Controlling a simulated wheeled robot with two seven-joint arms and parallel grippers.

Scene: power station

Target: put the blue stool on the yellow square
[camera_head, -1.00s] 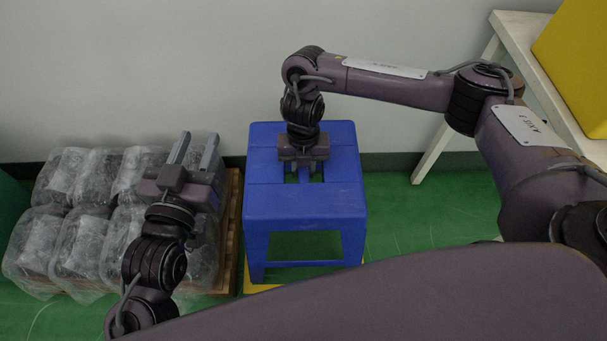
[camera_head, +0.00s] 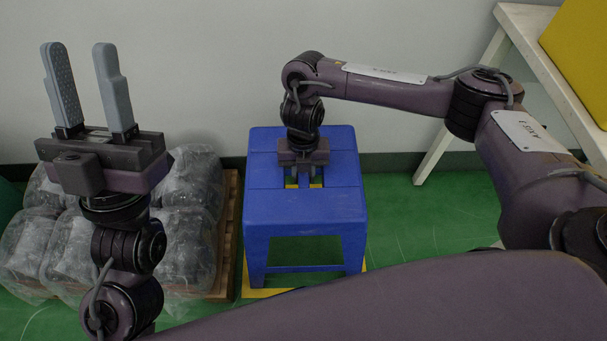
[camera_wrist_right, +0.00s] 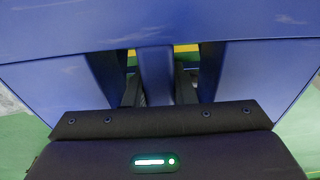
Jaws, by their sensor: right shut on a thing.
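The blue stool (camera_head: 304,212) stands upright in the middle of the head view, near the wall. Yellow of the floor square (camera_head: 268,292) shows at the stool's lower edge and through the slots in its top; most of the square is hidden under the stool. My right gripper (camera_head: 304,180) reaches down into the slots and is shut on the bar between them. The right wrist view shows this blue bar (camera_wrist_right: 156,75) between the fingers, with yellow beneath. My left gripper (camera_head: 88,90) is open and empty, raised at the left with its fingers up.
Several plastic-wrapped bundles (camera_head: 190,240) sit on a wooden pallet (camera_head: 228,235) close to the stool's left side. A white table (camera_head: 515,30) with a yellow box (camera_head: 580,55) stands at the right. Green floor (camera_head: 405,220) is free between stool and table.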

